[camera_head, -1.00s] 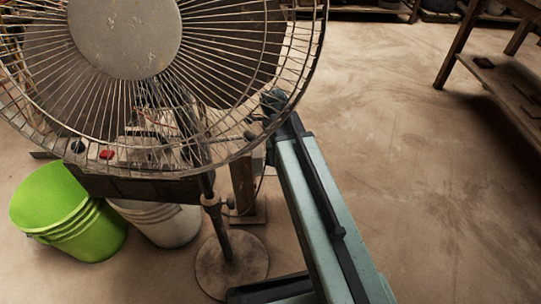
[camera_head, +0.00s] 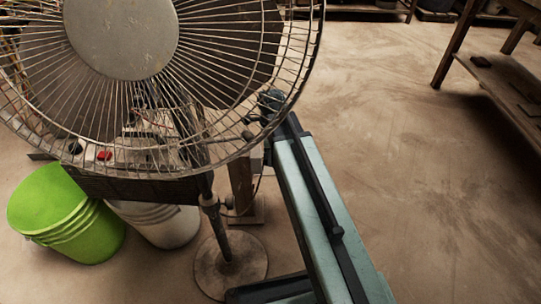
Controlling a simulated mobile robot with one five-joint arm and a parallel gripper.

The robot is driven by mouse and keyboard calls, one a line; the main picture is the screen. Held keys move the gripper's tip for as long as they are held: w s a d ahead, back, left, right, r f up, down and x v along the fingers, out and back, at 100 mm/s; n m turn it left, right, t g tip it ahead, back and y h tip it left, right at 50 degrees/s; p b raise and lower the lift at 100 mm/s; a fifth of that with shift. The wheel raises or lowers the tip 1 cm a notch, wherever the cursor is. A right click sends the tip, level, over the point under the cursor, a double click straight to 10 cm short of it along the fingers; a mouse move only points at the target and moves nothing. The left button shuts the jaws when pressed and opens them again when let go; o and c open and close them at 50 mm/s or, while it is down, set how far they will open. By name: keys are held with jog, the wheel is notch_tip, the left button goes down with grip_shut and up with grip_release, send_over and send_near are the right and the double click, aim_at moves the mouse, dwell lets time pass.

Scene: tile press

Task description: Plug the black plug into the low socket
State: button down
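My teal arm reaches from the bottom right up to the fan's right edge. My gripper (camera_head: 270,101) is at its far end, small, dark and partly behind the fan guard's wires. I cannot tell whether its fingers are open or shut, or whether they hold anything. A short wooden post (camera_head: 241,185) stands on a square foot just below and left of the arm's end. A small pale box (camera_head: 257,156) shows beside the post, with a thin dark cable near it. I cannot make out the black plug or the low socket's opening.
A large pedestal fan (camera_head: 122,40) blocks the upper left; its round base (camera_head: 231,268) is left of my arm. A green bucket (camera_head: 60,215) and a white bucket (camera_head: 165,224) stand under a bench with a red button (camera_head: 104,155). Floor to the right is clear, up to a wooden shelf (camera_head: 500,78).

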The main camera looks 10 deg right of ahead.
jog(key=shift+w+a, duration=0.1)
jog(key=shift+a, duration=0.3)
dwell(0.3)
jog(key=c, duration=0.9)
grip_release()
jog(key=shift+o, duration=0.2)
notch_tip(320, 180, up, 8)
jog(key=p, duration=0.8)
jog(key=shift+r, duration=0.1)
jog(key=shift+f, duration=0.2)
